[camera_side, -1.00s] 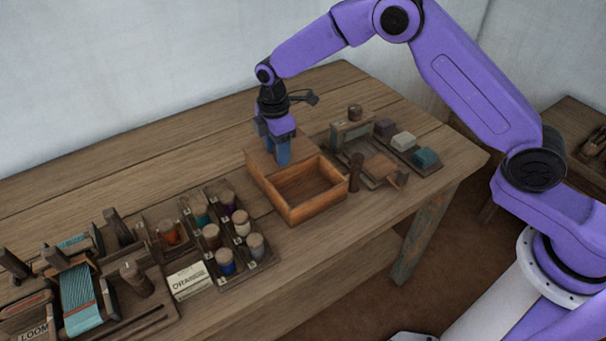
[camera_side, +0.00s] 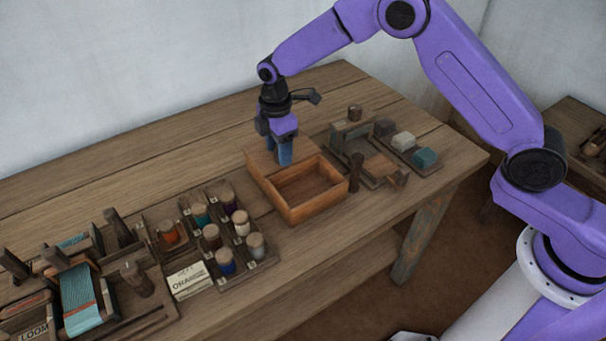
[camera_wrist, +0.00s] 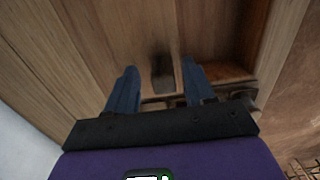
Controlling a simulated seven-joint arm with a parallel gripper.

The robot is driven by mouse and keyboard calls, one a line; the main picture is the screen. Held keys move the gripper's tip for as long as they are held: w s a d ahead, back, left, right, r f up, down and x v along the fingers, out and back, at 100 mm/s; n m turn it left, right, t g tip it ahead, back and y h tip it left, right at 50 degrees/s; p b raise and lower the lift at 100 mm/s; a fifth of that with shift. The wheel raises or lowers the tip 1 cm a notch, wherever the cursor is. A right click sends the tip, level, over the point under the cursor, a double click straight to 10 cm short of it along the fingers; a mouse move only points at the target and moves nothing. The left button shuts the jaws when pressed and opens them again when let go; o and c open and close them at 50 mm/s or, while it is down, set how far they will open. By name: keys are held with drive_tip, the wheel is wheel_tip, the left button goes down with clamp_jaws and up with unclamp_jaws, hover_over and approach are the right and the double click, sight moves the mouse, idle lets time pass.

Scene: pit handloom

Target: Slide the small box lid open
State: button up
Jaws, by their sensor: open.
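The small wooden box (camera_side: 318,207) stands on the table with its top largely uncovered, and its empty inside shows. Its flat lid (camera_side: 259,158) extends past the box's back-left end, partly hidden behind my gripper. My gripper (camera_side: 285,158) points down over the lid near that end of the opening. In the wrist view, my gripper (camera_wrist: 158,82) has its two blue fingers apart. A small dark wooden knob (camera_wrist: 162,70) shows between them, with space on both sides. I cannot tell how high the fingertips are above the lid.
A rack of corked bottles (camera_side: 225,235) stands left of the box, with a small printed card (camera_side: 189,281) beside it. A wooden stand (camera_side: 352,135) and a tray of coloured blocks (camera_side: 425,158) lie close on the right. The table behind the box is clear.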

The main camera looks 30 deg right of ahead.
drive_tip(key=shift+r, duration=2.9)
drive_tip(key=shift+s+r, duration=0.2)
drive_tip(key=shift+s, duration=0.05)
drive_tip(key=s+d+r+m, duration=0.1)
drive_tip(key=s+d+r, duration=0.25)
drive_tip(key=s, duration=0.55)
drive_tip(key=s+d+r+m, duration=0.2)
drive_tip(key=s+r, duration=0.2)
drive_tip(key=s, duration=0.5)
drive_tip(key=s+d+m, duration=0.1)
drive_tip(key=s+d, duration=0.5)
drive_tip(key=s, duration=0.3)
drive_tip(key=s+d+m, duration=0.1)
drive_tip(key=s+d, duration=0.6)
drive_tip(key=s, duration=0.3)
drive_tip(key=shift+s+f, duration=0.15)
drive_tip(key=shift+s, duration=0.1)
